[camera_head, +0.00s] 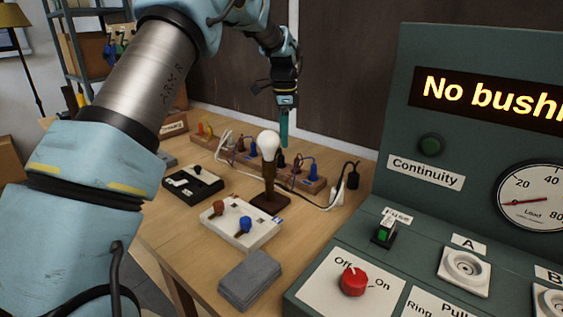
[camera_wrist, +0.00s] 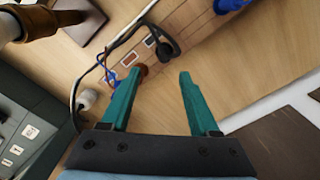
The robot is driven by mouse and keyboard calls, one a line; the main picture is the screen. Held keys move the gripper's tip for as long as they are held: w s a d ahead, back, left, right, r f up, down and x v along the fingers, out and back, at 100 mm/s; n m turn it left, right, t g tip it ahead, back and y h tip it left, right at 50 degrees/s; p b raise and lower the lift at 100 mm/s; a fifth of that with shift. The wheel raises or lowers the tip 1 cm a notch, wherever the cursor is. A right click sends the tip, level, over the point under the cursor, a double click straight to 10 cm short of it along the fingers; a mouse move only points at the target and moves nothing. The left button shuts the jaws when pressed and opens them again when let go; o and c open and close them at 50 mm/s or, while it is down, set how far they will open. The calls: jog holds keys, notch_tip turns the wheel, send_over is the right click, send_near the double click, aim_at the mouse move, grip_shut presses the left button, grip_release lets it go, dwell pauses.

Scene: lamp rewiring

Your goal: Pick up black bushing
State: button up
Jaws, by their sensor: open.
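A small black piece with a black strap or lead (camera_wrist: 167,48) lies at the wooden block in the wrist view. I take it for the black bushing, but its shape is partly unclear. In the head view a dark piece (camera_head: 280,161) stands in the wooden block (camera_head: 317,185), below my gripper. My gripper (camera_head: 284,130) has teal fingers and points down above the block. In the wrist view its fingers (camera_wrist: 158,80) are apart with nothing between them. The black piece lies just beyond the fingertips.
A lamp with a white bulb (camera_head: 268,144) stands just in front of the block. A white tray (camera_head: 262,237) holds brown and blue pieces. A black tray (camera_head: 178,194) and grey block (camera_head: 250,280) lie nearby. The green test bench (camera_head: 425,235) stands right. Cables cross the block.

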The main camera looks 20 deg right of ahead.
aim_at(281, 155)
jog(key=shift+w+a+f+p, duration=0.15)
jog(key=shift+f+p, duration=0.3)
jog(key=shift+f, duration=0.65)
jog(key=shift+w+f+p, duration=0.15)
jog(key=shift+f+p, duration=0.3)
jog(key=shift+f, duration=0.7)
jog(key=shift+w+a+f+p, duration=0.15)
jog(key=shift+f+p, duration=0.3)
jog(key=shift+f, duration=0.65)
grip_shut()
